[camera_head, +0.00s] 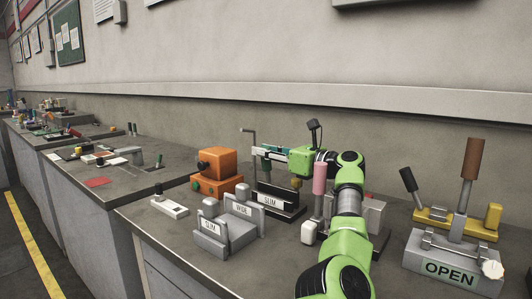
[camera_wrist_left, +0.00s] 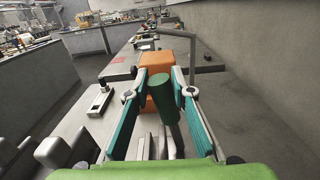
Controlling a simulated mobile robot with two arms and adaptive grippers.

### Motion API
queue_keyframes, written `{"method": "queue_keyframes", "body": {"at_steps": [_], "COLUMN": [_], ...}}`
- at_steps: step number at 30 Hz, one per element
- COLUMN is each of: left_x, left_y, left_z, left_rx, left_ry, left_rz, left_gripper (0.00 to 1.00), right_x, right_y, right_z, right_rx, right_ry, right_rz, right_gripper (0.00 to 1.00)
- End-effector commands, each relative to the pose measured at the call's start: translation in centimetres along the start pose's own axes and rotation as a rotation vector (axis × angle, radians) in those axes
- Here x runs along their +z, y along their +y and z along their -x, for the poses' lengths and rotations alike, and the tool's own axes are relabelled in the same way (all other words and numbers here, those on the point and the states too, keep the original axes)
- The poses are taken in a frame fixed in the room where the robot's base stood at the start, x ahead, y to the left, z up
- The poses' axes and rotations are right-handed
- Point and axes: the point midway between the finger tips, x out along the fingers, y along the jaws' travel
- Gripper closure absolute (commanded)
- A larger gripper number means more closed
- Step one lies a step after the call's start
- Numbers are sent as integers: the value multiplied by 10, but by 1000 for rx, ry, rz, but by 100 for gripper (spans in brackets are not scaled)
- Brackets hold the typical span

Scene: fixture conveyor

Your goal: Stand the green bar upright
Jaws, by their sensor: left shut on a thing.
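My left gripper (camera_head: 262,152) reaches out over the bench with its teal fingers above the black fixture labelled SLIM (camera_head: 282,207). In the left wrist view, the green bar (camera_wrist_left: 164,98) is a dark green cylinder held between the fingers of the gripper (camera_wrist_left: 160,88). Its rounded end shows between the fingertips, and its other part runs back toward the palm. My right gripper is in neither view.
A grey bent rod (camera_head: 249,142) rises beside the black fixture. Grey blocks labelled SLIM and WIDE (camera_head: 240,222) stand in front, with an orange box (camera_head: 217,163) behind left. A pink-handled lever (camera_head: 320,178) is right of the fixture; an OPEN-labelled clamp (camera_head: 450,268) is far right.

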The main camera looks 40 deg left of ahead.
Motion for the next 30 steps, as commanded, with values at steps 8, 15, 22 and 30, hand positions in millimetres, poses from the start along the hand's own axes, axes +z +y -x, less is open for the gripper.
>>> {"method": "queue_keyframes", "body": {"at_steps": [8,15,22,30], "left_x": [-5,-3,-1,-1], "left_y": [0,0,-1,-1], "left_z": [-1,0,4,50], "left_rx": [3,1,-1,-4], "left_ry": [9,4,2,1], "left_rz": [-6,-3,-2,-3], "left_gripper": [100,60,60,60], "right_x": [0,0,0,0], "right_y": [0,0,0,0], "right_z": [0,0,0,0], "right_rx": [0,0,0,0], "right_ry": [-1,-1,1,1], "right_rz": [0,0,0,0], "right_gripper": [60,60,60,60]}}
